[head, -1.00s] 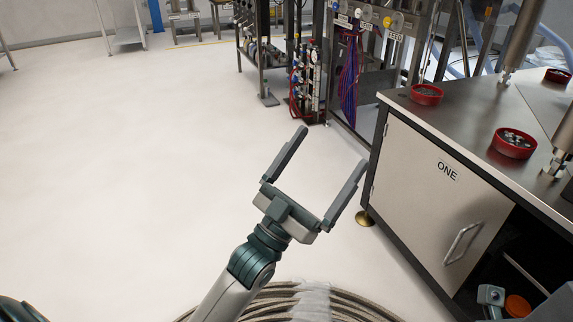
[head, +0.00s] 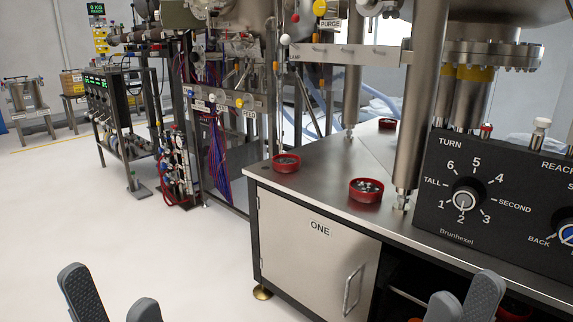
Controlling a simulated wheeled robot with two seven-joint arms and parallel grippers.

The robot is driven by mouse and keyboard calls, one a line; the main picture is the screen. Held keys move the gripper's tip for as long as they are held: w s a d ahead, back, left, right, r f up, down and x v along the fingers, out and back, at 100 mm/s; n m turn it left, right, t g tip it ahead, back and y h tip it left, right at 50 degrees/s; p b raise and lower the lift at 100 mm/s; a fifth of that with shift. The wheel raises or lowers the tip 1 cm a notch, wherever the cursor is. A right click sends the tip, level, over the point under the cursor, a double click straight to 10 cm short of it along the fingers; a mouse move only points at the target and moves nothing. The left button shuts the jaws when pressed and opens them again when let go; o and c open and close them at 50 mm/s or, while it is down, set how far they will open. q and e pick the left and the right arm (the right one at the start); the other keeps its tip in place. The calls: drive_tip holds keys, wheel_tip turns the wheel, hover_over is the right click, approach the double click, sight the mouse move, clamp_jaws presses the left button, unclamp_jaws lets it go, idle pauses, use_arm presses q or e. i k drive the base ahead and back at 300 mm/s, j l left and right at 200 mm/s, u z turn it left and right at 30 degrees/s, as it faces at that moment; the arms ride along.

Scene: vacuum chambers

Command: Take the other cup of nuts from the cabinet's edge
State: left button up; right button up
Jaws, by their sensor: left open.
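Three red cups stand on the steel top of the cabinet (head: 325,260) labelled ONE. One cup (head: 366,191) near the front edge holds silvery pieces that look like nuts. Another cup (head: 286,164), near the left corner, has dark contents too small to make out. A third cup (head: 387,124) stands further back. My left gripper (head: 110,287) is open and empty at the lower left, in front of the floor and well left of the cabinet. Neither gripper touches these cups.
A black dial panel (head: 500,200) stands on the right of the top, beside a steel post (head: 415,130) close to the nut cup. A red thing (head: 515,307) shows partly behind my right gripper. The white floor (head: 130,230) at left is clear.

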sight(281, 163)
drive_tip(key=i+j+z, duration=0.35)
drive_tip(key=i+j, duration=0.15)
drive_tip(key=i, duration=0.2)
drive_tip(key=i+j+z, duration=0.3)
drive_tip(key=i+j, duration=0.35)
